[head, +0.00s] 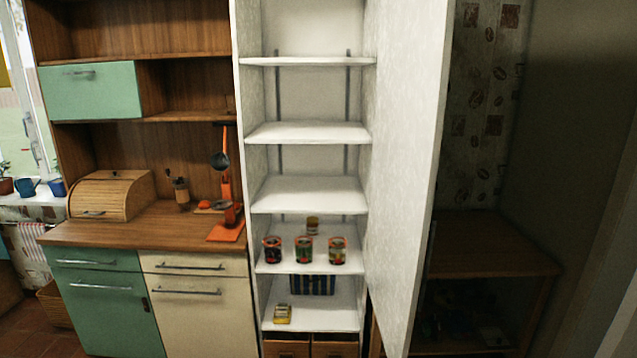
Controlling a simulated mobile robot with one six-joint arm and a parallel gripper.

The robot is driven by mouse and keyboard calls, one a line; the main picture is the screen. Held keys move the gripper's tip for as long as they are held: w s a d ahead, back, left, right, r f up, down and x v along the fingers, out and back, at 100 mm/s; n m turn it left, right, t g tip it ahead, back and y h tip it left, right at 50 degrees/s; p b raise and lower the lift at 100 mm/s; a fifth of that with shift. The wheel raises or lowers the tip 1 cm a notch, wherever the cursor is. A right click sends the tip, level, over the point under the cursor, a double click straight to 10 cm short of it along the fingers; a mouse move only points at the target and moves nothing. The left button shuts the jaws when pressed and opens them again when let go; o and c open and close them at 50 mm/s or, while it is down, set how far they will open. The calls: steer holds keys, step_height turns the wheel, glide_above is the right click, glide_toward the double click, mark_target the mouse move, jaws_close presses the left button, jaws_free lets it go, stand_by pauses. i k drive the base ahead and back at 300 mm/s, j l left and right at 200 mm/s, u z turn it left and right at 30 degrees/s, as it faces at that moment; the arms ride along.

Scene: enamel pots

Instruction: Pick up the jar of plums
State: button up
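Three dark jars or cans with reddish rims stand in a row on a lower shelf (262,267) of the white cupboard: a left one (272,250), a middle one (304,250) and a right one (337,251). A smaller amber jar (312,226) stands behind them, near the back of the same shelf. The labels are too small to read, so I cannot tell which one holds plums. All stand upright and apart. My gripper is not in view.
The tall cupboard's white door (402,170) stands open on the right. The shelves above are empty. Below are a striped box (312,284) and a yellow item (283,313). On the left, a wooden counter (150,232) holds a bread box (110,195) and utensils.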

mark_target(277, 249)
steer(key=i+l+u, duration=0.15)
steer(key=l, duration=0.2)
steer(key=i+l+u, duration=0.15)
steer(key=l, duration=0.25)
steer(key=i+l+u, duration=0.15)
steer(key=l, duration=0.25)
steer(key=i+l+u, duration=0.2)
steer(key=l, duration=0.2)
steer(key=i+l+u, duration=0.15)
steer(key=l, duration=0.3)
steer(key=i+l+u, duration=0.15)
steer(key=l, duration=0.3)
steer(key=i+j, duration=0.1)
steer(key=j, duration=0.15)
steer(key=i+j, duration=0.1)
steer(key=j, duration=0.2)
